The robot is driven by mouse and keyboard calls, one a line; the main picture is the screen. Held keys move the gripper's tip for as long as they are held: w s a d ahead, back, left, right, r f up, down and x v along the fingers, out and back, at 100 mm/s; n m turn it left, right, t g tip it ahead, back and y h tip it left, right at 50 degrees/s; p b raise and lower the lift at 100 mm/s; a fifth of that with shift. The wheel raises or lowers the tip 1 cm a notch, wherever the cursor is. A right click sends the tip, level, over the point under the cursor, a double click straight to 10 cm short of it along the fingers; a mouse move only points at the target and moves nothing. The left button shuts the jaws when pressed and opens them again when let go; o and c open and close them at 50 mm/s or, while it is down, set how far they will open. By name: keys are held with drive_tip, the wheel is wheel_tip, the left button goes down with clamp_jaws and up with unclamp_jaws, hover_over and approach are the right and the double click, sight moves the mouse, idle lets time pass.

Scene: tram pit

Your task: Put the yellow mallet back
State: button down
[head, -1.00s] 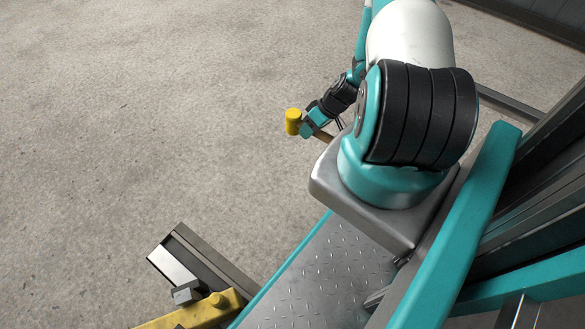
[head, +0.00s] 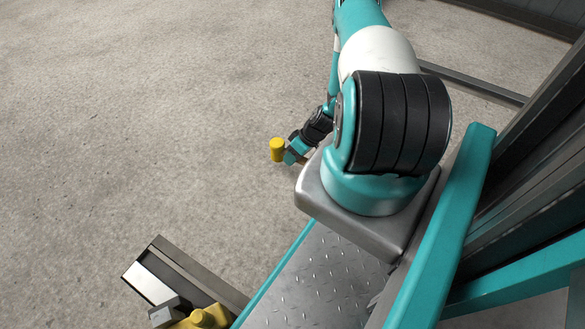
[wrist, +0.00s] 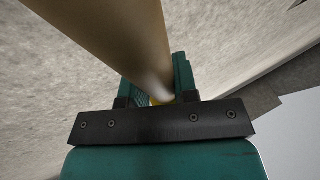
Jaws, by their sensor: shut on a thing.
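The yellow mallet (head: 277,150) shows in the head view as a yellow cylindrical head just left of my gripper (head: 291,157). My gripper is shut on the mallet and holds it out to the left of my arm, over the concrete floor. In the wrist view the mallet's pale wooden handle (wrist: 115,35) passes between the two teal fingers (wrist: 157,85) and slants up to the left. A bit of yellow shows low between the fingers. Most of the handle is hidden in the head view.
A dark metal channel (head: 205,280) with a light plate lies at the lower left. A yellow part with a grey block (head: 165,312) sits at its end. A dark rail (head: 475,82) runs along the floor at the upper right. The concrete floor (head: 130,130) on the left is clear.

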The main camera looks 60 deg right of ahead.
drive_tip(key=shift+f+b, duration=0.9)
drive_tip(key=shift+f, duration=1.05)
drive_tip(key=shift+f, duration=0.15)
drive_tip(key=c, duration=0.9)
unclamp_jaws()
drive_tip(key=shift+f, duration=0.1)
drive_tip(key=p+v, duration=0.3)
drive_tip(key=v, duration=0.3)
drive_tip(key=p+v, duration=0.3)
drive_tip(key=v, duration=0.2)
drive_tip(key=p+v, duration=0.4)
drive_tip(key=v, duration=0.2)
drive_tip(key=shift+s+a+r, duration=0.15)
drive_tip(key=shift+r, duration=0.2)
